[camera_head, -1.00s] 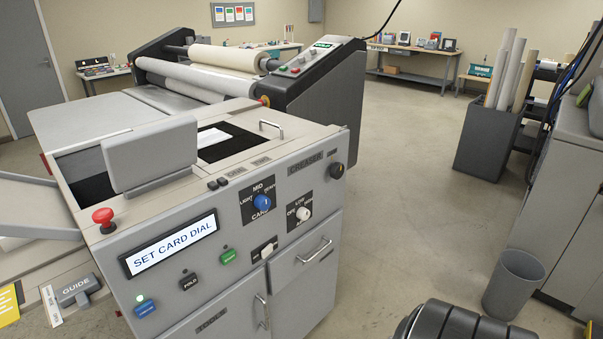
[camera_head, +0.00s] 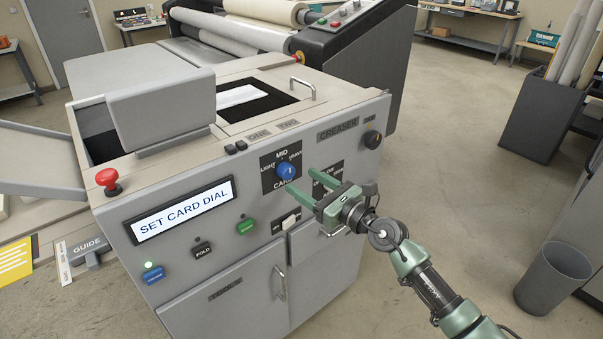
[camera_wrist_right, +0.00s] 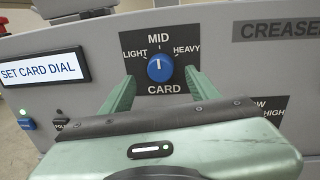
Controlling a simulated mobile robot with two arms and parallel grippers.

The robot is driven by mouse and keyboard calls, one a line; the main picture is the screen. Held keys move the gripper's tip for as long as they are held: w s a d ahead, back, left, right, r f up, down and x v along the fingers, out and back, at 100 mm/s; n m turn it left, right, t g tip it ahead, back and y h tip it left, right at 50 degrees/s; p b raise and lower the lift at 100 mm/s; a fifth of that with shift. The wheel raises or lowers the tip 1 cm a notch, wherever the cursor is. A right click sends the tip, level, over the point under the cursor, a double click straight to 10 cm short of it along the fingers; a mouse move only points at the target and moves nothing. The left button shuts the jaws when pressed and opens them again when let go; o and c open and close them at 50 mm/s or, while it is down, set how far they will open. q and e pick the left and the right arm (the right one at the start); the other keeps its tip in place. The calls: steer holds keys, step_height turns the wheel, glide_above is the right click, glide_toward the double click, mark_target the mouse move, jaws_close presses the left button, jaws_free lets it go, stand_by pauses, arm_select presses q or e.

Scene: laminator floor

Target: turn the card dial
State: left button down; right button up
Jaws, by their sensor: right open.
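The card dial is a blue knob (camera_head: 286,171) on a black plate marked LIGHT, MID, HEAVY and CARD, on the front of the grey machine. In the right wrist view the knob (camera_wrist_right: 160,68) sits between and beyond the fingertips, its white mark pointing up toward MID. My right gripper (camera_head: 303,180) is open and empty in front of the dial, with green fingers spread to either side of it in the right wrist view (camera_wrist_right: 158,85). The screen (camera_head: 183,210) reads SET CARD DIAL. My left gripper is not in view.
A second dial plate (camera_head: 327,177) lies partly behind my right gripper. Blue, black and green buttons, a white switch (camera_head: 291,220) and a red stop button (camera_head: 107,179) are nearby. A door handle (camera_head: 280,283) juts out below. Open floor lies to the right.

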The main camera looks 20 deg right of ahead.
mark_target(291, 174)
steer(key=x, duration=0.4)
steer(key=shift+w+f, duration=0.1)
steer(key=shift+w, duration=0.05)
steer(key=shift+w+a, duration=0.1)
steer(key=shift+w, duration=0.15)
steer(key=shift+w+a, duration=0.1)
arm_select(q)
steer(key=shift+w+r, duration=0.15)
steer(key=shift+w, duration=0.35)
arm_select(e)
steer(key=shift+c, duration=0.2)
jaws_close()
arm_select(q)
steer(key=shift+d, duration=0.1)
